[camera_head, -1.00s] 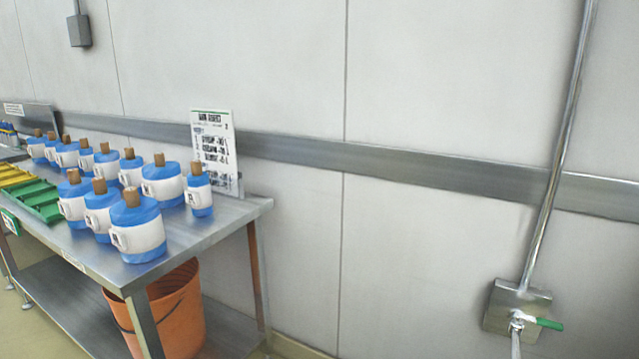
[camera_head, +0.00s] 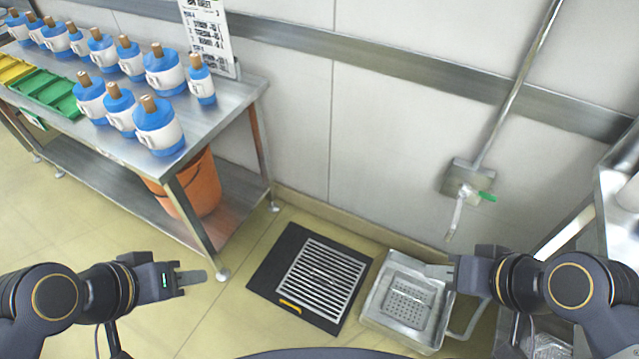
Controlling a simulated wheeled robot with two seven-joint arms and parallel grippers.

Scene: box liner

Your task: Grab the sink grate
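A slatted metal grate (camera_head: 322,279) lies flat on a black mat (camera_head: 268,262) on the floor. Right of it is a square metal floor sink (camera_head: 376,307) with a perforated piece (camera_head: 408,304) inside. My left gripper (camera_head: 196,278) is left of the mat in the picture, apart from the grate, with nothing seen in it. My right gripper (camera_head: 440,271) shows over the sink's upper right edge; whether it touches cannot be told. The fingers of both overlap in view, so their opening is unclear.
A steel table (camera_head: 225,103) on the left carries several blue-and-white jugs (camera_head: 158,128) and green trays (camera_head: 45,92). An orange bucket (camera_head: 197,187) stands under it. A wall pipe with a green-handled valve (camera_head: 466,182) is behind the sink. Steel equipment (camera_head: 612,225) stands at right.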

